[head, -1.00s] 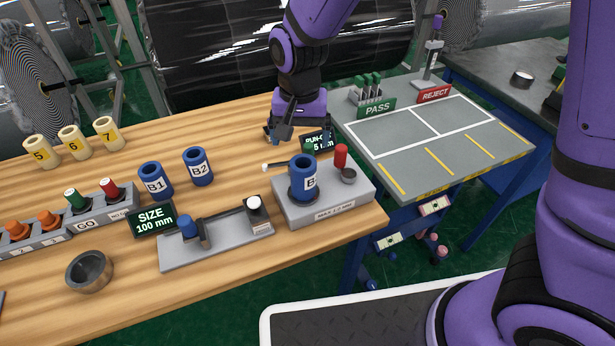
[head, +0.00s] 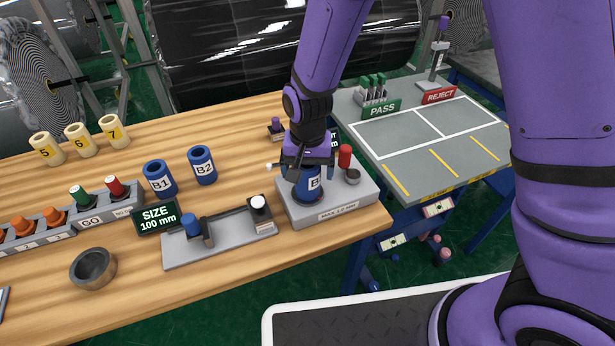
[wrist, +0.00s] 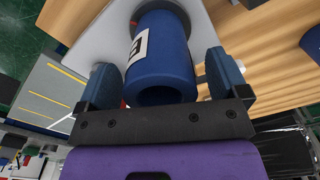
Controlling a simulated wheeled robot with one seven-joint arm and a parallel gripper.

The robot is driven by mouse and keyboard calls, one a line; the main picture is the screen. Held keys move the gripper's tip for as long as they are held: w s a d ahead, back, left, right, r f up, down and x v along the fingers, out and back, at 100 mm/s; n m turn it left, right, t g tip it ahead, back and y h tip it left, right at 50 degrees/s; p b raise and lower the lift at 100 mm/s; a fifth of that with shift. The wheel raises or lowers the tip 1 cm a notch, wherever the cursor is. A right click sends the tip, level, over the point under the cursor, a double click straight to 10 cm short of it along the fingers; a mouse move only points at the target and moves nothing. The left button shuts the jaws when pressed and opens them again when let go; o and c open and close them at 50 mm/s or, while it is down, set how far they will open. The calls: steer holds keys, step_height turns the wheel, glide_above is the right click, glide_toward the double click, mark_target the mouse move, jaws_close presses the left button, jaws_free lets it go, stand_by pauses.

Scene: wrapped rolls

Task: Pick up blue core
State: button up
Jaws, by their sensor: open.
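A blue core (head: 308,185) with a white label starting with B stands upright on the grey gauge block marked MAX 1.0 MM (head: 341,208). It also shows in the wrist view (wrist: 162,55), its open end toward my gripper. My gripper (head: 308,168) is open over the top of this core, with one finger on each side of it. In the wrist view, gaps show between the core and the fingers (wrist: 163,75). Two other blue cores, B1 (head: 160,181) and B2 (head: 203,166), stand on the wooden table to the left.
A red knob (head: 345,157) and a small metal cup (head: 352,176) sit on the block close to my gripper's right. The size gauge (head: 218,246) lies to the left. A metal ring (head: 93,269) and cream cores (head: 80,141) are further left. The PASS/REJECT table (head: 430,150) is at right.

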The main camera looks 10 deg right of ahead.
steer(key=c, duration=1.2)
steer(key=shift+o, duration=0.2)
steer(key=shift+r, duration=0.1)
step_height(320, 180, up, 10)
